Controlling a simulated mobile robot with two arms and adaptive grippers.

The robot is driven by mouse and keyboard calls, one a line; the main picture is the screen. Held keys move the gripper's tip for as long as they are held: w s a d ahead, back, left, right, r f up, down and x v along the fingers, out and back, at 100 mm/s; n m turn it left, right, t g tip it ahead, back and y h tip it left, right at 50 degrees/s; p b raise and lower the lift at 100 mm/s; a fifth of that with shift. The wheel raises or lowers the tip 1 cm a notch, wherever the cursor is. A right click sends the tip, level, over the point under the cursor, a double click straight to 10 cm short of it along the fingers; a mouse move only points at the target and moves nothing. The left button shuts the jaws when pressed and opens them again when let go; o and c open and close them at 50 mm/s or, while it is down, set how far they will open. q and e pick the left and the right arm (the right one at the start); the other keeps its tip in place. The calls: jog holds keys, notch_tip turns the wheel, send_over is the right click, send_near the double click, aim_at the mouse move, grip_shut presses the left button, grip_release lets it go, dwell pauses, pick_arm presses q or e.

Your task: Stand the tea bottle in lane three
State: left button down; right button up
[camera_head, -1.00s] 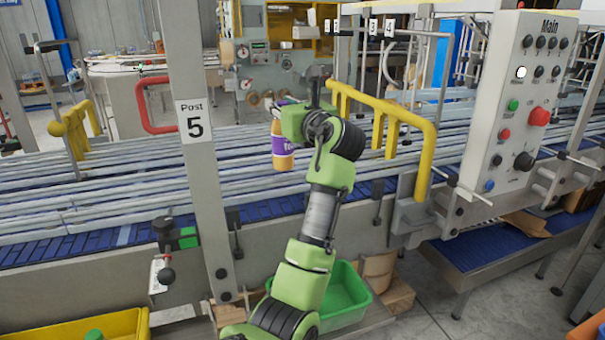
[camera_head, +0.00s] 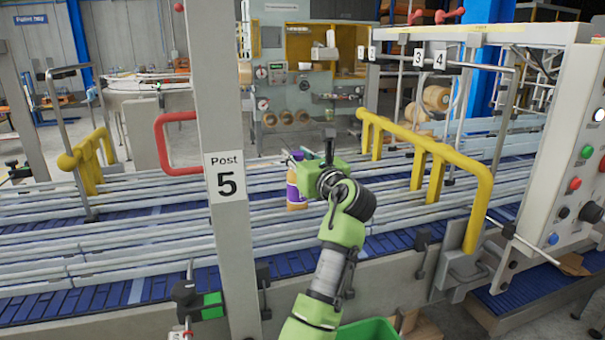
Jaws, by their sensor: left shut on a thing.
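The tea bottle (camera_head: 297,192), amber with a purple label, is upright in my left gripper (camera_head: 302,170). The gripper is shut on its upper part and partly hides it. The bottle is over the guide rails of the conveyor, just right of the grey post; I cannot tell whether its base touches anything. Lane signs 3 (camera_head: 418,57) and 4 (camera_head: 440,60) hang at the back right, well right of the bottle. My right gripper is not in view.
Long metal rails (camera_head: 130,225) run over the blue conveyor. A green bin (camera_head: 367,330) is below.

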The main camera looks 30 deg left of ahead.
pick_arm(q)
jog(key=f, duration=0.3)
jog(key=f+p, duration=0.1)
jog(key=shift+w+a+f, duration=0.15)
jog(key=shift+a, duration=0.15)
jog(key=c, duration=1.6)
grip_release()
jog(key=shift+w+a+f, duration=0.1)
jog(key=shift+f, duration=0.15)
jog(key=shift+c, duration=0.2)
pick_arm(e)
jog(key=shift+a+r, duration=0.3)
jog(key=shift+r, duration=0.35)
pick_arm(q)
jog(key=shift+r, duration=0.15)
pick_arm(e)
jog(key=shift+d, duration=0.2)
